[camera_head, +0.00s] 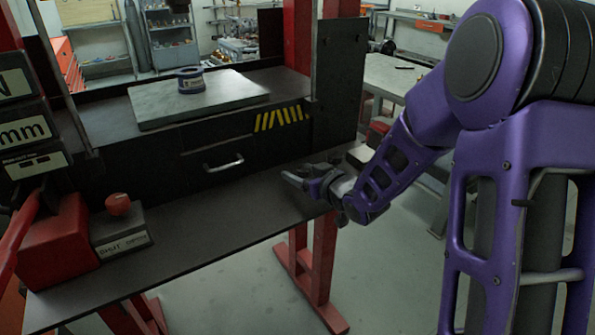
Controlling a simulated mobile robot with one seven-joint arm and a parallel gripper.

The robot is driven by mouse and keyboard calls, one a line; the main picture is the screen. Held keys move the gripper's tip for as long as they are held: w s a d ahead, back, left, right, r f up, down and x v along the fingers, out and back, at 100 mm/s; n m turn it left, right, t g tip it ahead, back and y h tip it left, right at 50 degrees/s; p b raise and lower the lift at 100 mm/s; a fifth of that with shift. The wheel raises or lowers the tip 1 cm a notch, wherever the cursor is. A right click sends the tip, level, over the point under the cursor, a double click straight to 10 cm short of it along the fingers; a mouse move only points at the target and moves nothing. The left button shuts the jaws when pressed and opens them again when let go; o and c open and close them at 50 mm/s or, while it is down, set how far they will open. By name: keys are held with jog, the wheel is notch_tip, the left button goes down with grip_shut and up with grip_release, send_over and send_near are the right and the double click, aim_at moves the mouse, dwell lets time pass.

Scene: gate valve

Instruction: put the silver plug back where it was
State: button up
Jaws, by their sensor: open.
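I cannot make out a silver plug in this view. My gripper (290,180) is over the right part of the dark bench ledge (190,230), below and to the right of the drawer handle. Its fingers point left, and they are open with nothing seen between them. A short round blue-grey piece (191,80) with a pale label stands on a grey plate (215,105) on the upper deck, up and to the left of my gripper. Whether that piece holds or hides a plug cannot be told.
A drawer with a silver handle (224,163) is under the plate. A red box (55,245) and a grey box (122,235) with a red knob stand at the ledge's left end. The middle of the ledge is clear. Workbenches stand behind.

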jog(key=v, duration=1)
jog(key=shift+s+d+r+p, duration=0.1)
jog(key=shift+p, duration=0.3)
